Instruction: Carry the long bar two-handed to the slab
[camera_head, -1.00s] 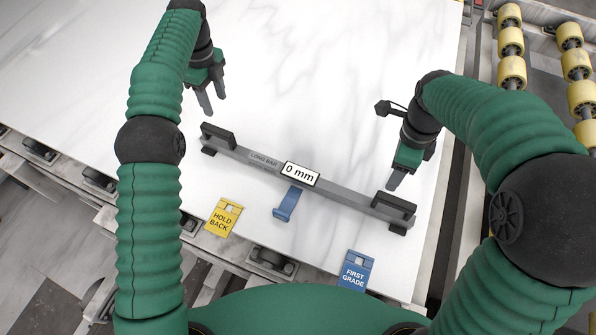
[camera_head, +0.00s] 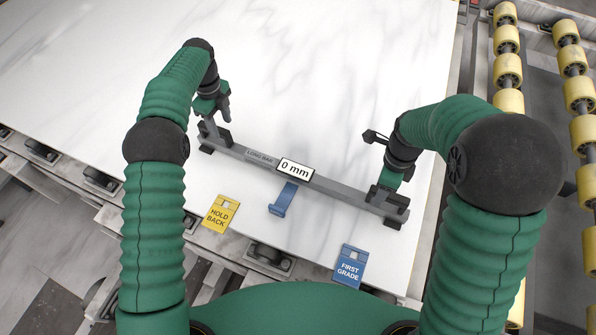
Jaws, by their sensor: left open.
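The long bar (camera_head: 335,188) is grey, with a dark raised handle at each end and a white "0 mm" label near its middle. It lies slantwise over the white marble slab (camera_head: 310,70), near the slab's front edge. My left gripper (camera_head: 211,129) is open at the bar's left handle (camera_head: 222,137), its fingers partly overlapping the handle. My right gripper (camera_head: 381,192) is at the right handle (camera_head: 396,203) and hides part of it. Its fingers are too small and covered to show whether they are closed.
A yellow "HOLD BACK" tag (camera_head: 220,214), a blue "FIRST GRADE" tag (camera_head: 350,266) and a blue clip-like piece (camera_head: 284,200) lie along the slab's front edge. Yellow rollers (camera_head: 508,70) stand to the right. The slab behind the bar is clear.

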